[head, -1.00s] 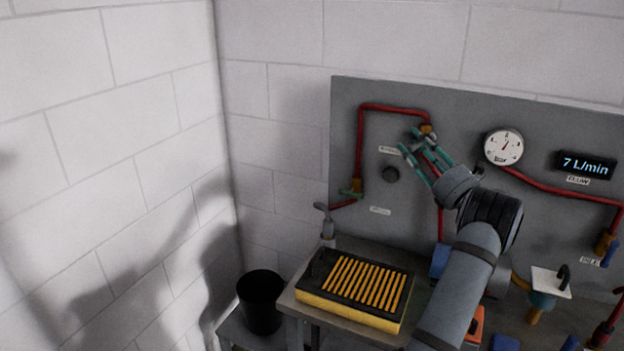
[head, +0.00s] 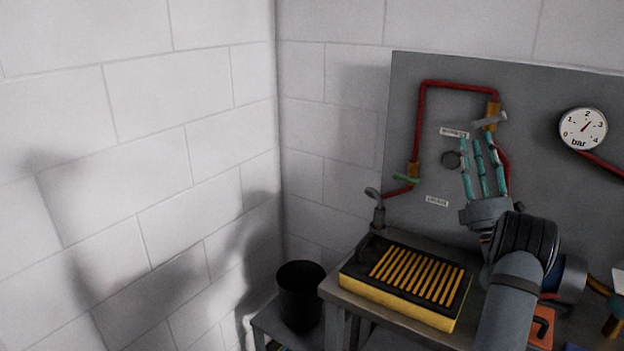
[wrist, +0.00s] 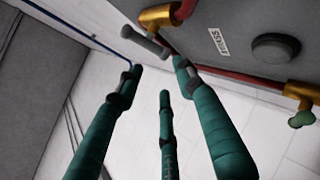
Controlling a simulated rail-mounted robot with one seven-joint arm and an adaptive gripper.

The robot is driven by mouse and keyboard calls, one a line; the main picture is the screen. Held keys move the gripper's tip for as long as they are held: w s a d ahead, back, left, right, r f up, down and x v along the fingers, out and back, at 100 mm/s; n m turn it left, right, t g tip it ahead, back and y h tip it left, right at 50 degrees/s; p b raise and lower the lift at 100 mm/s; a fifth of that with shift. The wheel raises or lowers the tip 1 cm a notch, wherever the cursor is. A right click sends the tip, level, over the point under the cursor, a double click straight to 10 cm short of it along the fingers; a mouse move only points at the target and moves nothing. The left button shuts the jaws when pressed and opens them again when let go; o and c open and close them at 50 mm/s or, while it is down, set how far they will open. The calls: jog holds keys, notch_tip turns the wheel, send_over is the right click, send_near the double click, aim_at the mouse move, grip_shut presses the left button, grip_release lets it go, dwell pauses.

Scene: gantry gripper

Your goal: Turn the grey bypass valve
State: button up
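The grey bypass valve has a grey lever handle (head: 490,120) on a brass body (head: 493,109), at the top right corner of the red pipe loop on the panel. The handle (wrist: 145,40) also shows at the top of the wrist view, beside the brass fitting (wrist: 158,16). My gripper (head: 477,143) has three teal fingers pointing up, just below the handle in the head view. In the wrist view my gripper (wrist: 158,78) is open and empty, its fingers spread and straight. The handle lies beyond the fingertips; I see no clear contact.
A green-handled valve (head: 407,179) sits lower left on the pipe, with a dark round knob (head: 452,160) between. A pressure gauge (head: 583,128) is at right. A yellow-and-black slatted box (head: 405,285) lies on the bench; a black bin (head: 301,296) stands left of it.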

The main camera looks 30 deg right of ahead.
jog(key=w+a+n+g+y+p, duration=0.2)
jog(key=a+n+y, duration=0.4)
jog(key=a, duration=0.6)
jog(key=w+a+f+n+g+y+p, duration=0.1)
jog(key=w+a+n+g+y, duration=0.3)
jog(key=a+y, duration=0.5)
jog(key=w+a+f+n+g+y+p, duration=0.1)
jog(key=w+a+n+g+y+p, duration=0.2)
jog(key=w+a+n+y, duration=0.4)
jog(key=shift+a+f+n+y+p, duration=0.15)
jog(key=shift+a+n+y+p, duration=0.45)
jog(key=shift+a, duration=3.35)
jog(key=shift+w, duration=0.1)
